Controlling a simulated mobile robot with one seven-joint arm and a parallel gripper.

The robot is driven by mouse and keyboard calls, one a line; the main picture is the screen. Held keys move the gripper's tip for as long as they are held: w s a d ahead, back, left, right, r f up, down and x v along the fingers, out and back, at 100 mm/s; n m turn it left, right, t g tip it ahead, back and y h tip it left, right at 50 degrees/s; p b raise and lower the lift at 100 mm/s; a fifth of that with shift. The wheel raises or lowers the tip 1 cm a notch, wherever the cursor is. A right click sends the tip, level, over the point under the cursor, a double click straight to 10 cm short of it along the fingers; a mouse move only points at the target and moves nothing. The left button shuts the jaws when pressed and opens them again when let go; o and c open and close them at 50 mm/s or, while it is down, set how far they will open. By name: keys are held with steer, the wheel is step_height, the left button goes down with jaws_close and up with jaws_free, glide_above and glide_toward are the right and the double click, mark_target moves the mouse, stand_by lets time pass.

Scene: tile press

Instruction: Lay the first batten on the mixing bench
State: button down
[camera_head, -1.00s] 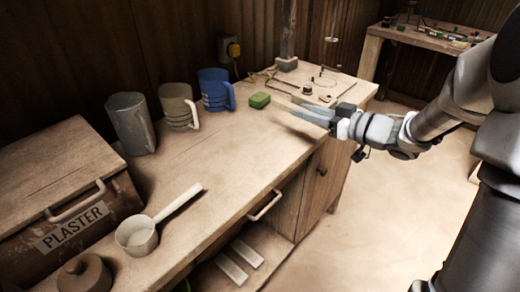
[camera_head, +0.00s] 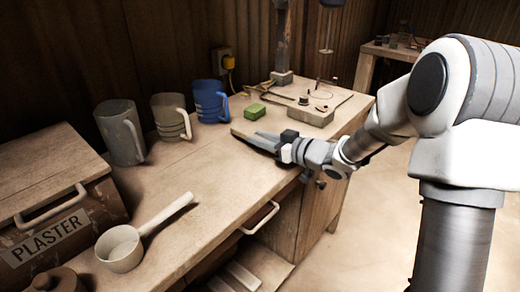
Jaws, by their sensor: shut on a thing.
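My gripper (camera_head: 262,140) is over the right half of the wooden mixing bench (camera_head: 197,195), with its blue-grey fingers pointing left. It is shut on a thin, pale wooden batten (camera_head: 240,131). A short part of the batten shows past the fingertips; the rest is hidden by the fingers. The batten is low over the bench top, in front of the green block. I cannot tell whether it touches the wood.
Grey (camera_head: 121,134), beige (camera_head: 170,117) and blue (camera_head: 208,101) jugs stand along the back. A green block (camera_head: 255,111) lies behind my gripper. A white scoop (camera_head: 120,248) and a plaster bin (camera_head: 50,225) are at left. Pale strips (camera_head: 243,274) lie on the low shelf.

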step_height(320, 180, down, 2)
steer(key=shift+f, duration=0.1)
steer(key=shift+f+b, duration=0.15)
steer(key=shift+b, duration=0.15)
steer(key=c, duration=0.7)
jaws_free()
